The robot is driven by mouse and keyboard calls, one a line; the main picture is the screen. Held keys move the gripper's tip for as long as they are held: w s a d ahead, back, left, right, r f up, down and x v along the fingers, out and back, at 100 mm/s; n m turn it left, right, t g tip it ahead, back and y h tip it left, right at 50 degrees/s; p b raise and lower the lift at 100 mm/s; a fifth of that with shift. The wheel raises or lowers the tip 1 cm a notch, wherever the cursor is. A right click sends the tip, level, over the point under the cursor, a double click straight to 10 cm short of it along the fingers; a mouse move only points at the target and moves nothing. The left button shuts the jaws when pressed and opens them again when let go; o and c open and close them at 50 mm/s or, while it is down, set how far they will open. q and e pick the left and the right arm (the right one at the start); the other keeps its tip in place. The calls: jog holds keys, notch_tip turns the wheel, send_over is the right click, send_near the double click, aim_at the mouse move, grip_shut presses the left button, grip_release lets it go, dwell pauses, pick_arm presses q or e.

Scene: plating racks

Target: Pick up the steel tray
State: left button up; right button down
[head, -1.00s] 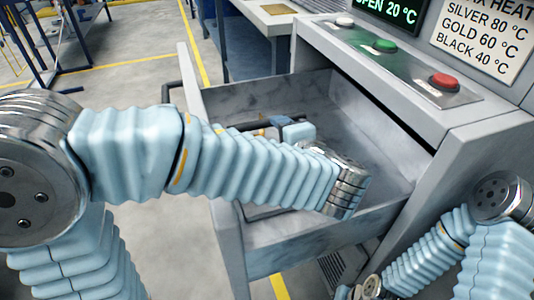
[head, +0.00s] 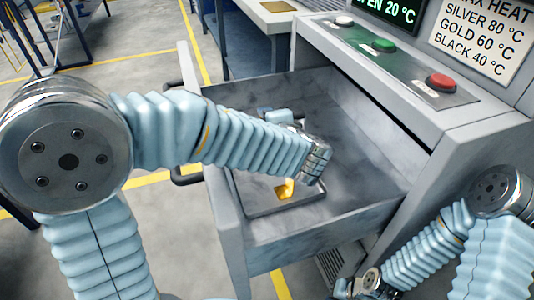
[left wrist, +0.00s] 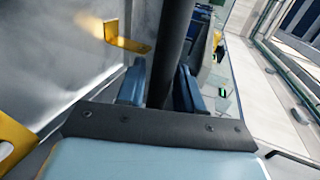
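The steel tray (head: 262,200) is a flat grey tray inside the open drawer; my left arm covers its far part. A gold bracket (head: 284,188) shows on it, and one also shows in the left wrist view (left wrist: 125,44). My left gripper (head: 278,118) is over the drawer, largely hidden behind my forearm in the head view. In the left wrist view its two blue fingers (left wrist: 161,85) stand on either side of a dark bar (left wrist: 174,40). I cannot tell whether they press on it. My right wrist is low right in the head view, its fingers out of sight.
The grey drawer (head: 262,262) is pulled out of a machine with white, green (head: 383,46) and red buttons. Its walls surround the tray. The black drawer handle (head: 187,180) sticks out at left. A bench (head: 262,20) stands behind; open floor lies left.

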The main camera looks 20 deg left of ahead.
pick_arm(q)
grip_shut()
dwell(1.1)
